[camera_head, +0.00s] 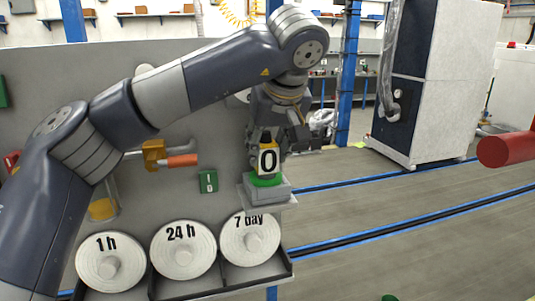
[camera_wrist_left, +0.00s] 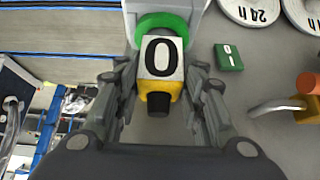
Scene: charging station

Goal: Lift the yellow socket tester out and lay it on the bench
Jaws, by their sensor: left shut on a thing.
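The yellow socket tester (camera_wrist_left: 158,86) carries a white plate with a black "0" and a dark knob. It also shows in the head view (camera_head: 268,161), just above a green ring (camera_head: 267,180) on a grey socket box (camera_head: 268,193). In the left wrist view the green ring (camera_wrist_left: 166,27) touches or nearly touches the tester's far end; I cannot tell how deep it sits. My left gripper (camera_wrist_left: 160,98) is shut on the tester, one finger on each side. In the head view my left gripper (camera_head: 268,148) hides its upper part. My right gripper is not in view.
Round white discs marked 1 h (camera_head: 108,272), 24 h (camera_head: 180,262) and 7 day (camera_head: 250,250) stand in a dark tray below. A small green switch (camera_head: 208,182) and an orange-handled pipe valve (camera_head: 180,160) are to the left. The grey surface between is bare.

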